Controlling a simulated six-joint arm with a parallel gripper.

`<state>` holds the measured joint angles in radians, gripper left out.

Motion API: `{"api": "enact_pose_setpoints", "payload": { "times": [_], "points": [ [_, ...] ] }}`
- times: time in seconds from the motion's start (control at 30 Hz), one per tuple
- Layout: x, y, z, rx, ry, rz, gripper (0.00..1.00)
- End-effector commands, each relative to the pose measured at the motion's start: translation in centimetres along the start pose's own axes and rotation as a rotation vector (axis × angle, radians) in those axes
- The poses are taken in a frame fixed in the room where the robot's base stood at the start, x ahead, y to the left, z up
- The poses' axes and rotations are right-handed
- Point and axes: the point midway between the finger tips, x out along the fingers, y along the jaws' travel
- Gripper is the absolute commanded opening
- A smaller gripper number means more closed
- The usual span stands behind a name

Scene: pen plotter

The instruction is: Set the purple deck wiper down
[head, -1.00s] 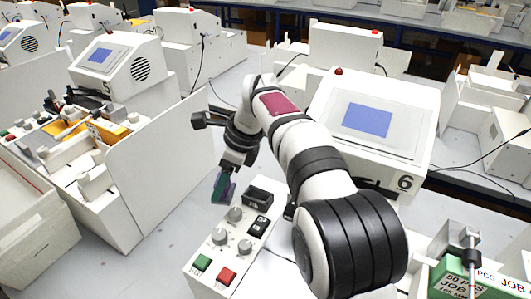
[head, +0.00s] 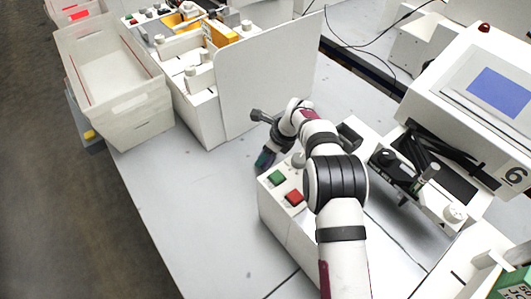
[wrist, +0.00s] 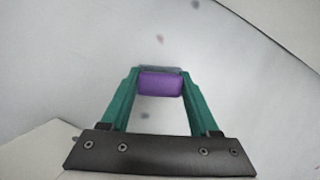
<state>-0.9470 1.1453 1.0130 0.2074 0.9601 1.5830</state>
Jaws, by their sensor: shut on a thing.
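The purple deck wiper (wrist: 160,84) shows in the wrist view between the two green fingers of my gripper (wrist: 160,88). My gripper is shut on it, and a grey edge shows just beyond the purple part. Pale grey table surface lies behind it; I cannot tell whether the wiper touches the table. In the head view my gripper (head: 264,159) is low at the left of the control box with the green button (head: 276,178) and red button (head: 294,197). The wiper is too small and hidden to make out there.
A white upright panel (head: 270,80) stands behind my gripper. A white bin (head: 115,75) is at the upper left. The table (head: 190,200) left of the control box is clear. The plotter with screen (head: 499,93) stands at the right.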

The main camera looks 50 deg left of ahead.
Motion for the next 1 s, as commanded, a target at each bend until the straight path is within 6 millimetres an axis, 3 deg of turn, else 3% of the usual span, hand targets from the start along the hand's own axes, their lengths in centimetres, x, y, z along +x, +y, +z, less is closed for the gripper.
{"api": "enact_pose_setpoints", "payload": {
  "times": [0.3,0.33,0.5,0.8,0.87,1.0],
  "points": [
    [0.3,0.0,-0.1,0.0,-0.001,-0.001,0.1],
    [0.3,0.0,-0.1,-0.001,0.0,-0.001,0.64],
    [0.3,0.0,-0.1,-0.001,-0.001,-0.001,0.92],
    [-0.1,-0.1,0.1,-0.001,-0.001,-0.002,0.92],
    [-1.0,-0.1,0.1,0.0,-0.001,-0.003,0.92],
    [-4.9,-0.1,0.1,-0.001,-0.002,-0.005,0.92]
  ]
}}
